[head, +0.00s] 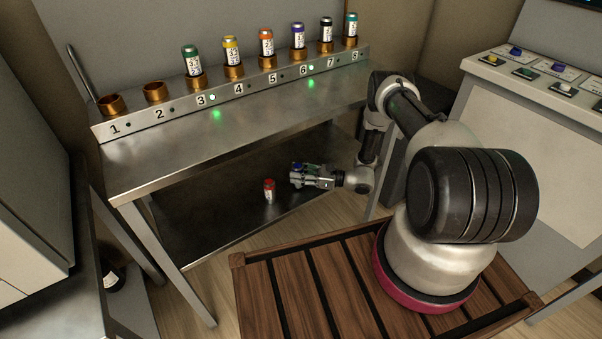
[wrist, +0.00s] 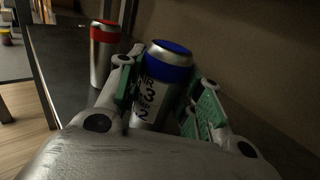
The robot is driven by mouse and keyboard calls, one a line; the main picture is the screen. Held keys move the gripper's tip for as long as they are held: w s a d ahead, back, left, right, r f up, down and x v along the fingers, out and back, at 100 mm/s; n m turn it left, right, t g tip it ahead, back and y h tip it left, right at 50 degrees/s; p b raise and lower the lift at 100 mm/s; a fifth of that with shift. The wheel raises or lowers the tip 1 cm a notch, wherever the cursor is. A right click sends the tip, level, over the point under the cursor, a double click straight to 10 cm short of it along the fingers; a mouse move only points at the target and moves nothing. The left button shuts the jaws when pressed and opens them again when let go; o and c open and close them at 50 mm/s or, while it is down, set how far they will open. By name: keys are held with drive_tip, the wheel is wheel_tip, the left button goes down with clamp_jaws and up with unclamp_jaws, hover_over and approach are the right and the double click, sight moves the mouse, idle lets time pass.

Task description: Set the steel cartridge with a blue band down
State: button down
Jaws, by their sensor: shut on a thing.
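The steel cartridge with a blue band (wrist: 158,85) stands between the fingers of my gripper (wrist: 160,105) in the wrist view. It has a white label with dark writing and leans slightly in the picture. My gripper is shut on it. In the head view my gripper (head: 305,177) is over the lower shelf (head: 215,215) of the steel bench, and the cartridge's blue top (head: 296,166) shows at its fingers. Whether its base touches the shelf is hidden by my gripper.
A red-banded cartridge (head: 269,191) stands on the lower shelf close to my gripper. The bench top (head: 235,130) is above, with numbered copper ports; ports 1 (head: 110,104) and 2 (head: 154,92) are empty, the others hold cartridges. The shelf left of the red cartridge is clear.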

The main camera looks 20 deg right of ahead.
drive_tip(key=shift+f, duration=0.45)
drive_tip(key=shift+f, duration=0.15)
drive_tip(key=c, duration=1)
unclamp_jaws()
drive_tip(key=shift+o, duration=0.2)
drive_tip(key=v, duration=1.2)
